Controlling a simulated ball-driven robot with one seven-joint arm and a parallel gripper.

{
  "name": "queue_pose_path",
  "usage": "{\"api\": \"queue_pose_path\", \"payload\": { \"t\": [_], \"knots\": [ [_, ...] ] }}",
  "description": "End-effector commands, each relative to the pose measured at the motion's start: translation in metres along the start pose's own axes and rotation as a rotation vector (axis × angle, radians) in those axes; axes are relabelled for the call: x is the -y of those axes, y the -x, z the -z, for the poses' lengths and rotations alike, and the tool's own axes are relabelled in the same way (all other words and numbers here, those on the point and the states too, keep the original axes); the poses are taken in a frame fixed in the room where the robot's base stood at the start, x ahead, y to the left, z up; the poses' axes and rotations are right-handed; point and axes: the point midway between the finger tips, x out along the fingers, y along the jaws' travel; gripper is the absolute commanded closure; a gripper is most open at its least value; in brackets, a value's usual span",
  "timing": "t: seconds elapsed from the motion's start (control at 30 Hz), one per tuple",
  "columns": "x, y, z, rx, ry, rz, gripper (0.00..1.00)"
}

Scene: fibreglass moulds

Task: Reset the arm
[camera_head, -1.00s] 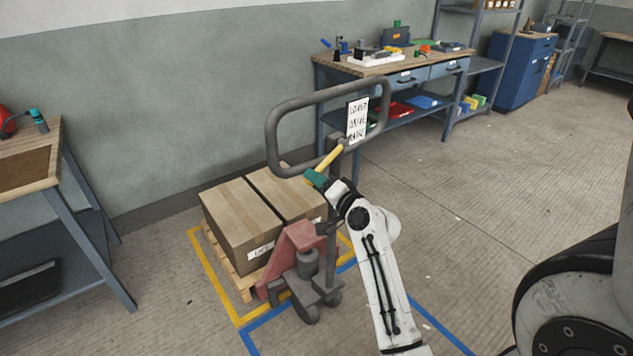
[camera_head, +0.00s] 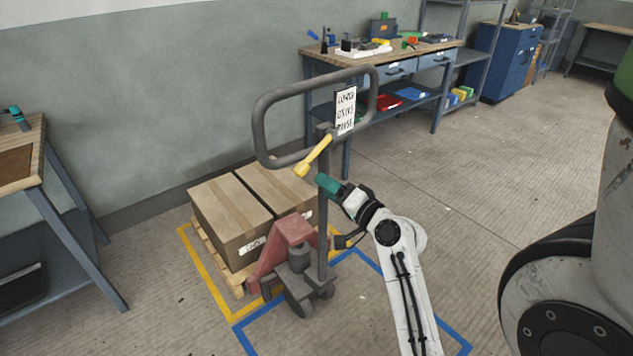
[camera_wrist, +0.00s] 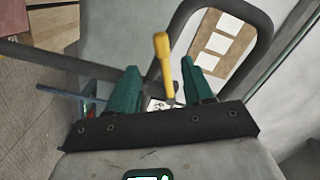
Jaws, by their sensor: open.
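My white arm reaches up from the bottom of the head view. Its gripper (camera_head: 325,183) has green fingers and is just right of the pallet jack's grey post, below the yellow lever (camera_head: 313,157). In the wrist view the two green fingers of my gripper (camera_wrist: 159,88) stand wide apart with nothing held. The yellow lever (camera_wrist: 162,62) shows between and beyond the fingertips in that view; I cannot tell the exact gap. The pallet jack's grey loop handle (camera_head: 262,112) rises above, with a white sign (camera_head: 345,110) on it.
The red pallet jack body (camera_head: 288,240) stands beside a pallet bearing cardboard boxes (camera_head: 235,225). Yellow and blue floor lines surround it. A workbench (camera_head: 425,62) stands behind, and another table (camera_head: 22,160) is at the left. The floor at the right is open.

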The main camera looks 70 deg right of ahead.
Motion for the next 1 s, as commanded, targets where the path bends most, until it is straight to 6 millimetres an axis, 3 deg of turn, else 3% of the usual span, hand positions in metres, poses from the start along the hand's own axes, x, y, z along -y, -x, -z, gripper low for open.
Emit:
{"api": "queue_pose_path", "payload": {
  "t": [0.23,0.83,0.93,1.0],
  "knots": [
    [0.0,0.021,0.0,0.0,0.0,0.0,0.49],
    [0.0,0.021,0.0,0.001,0.0,0.0,0.49],
    [0.0,0.019,-0.011,0.035,0.016,-0.01,0.49],
    [0.001,0.016,-0.033,0.103,0.05,-0.029,0.49]
  ]
}}
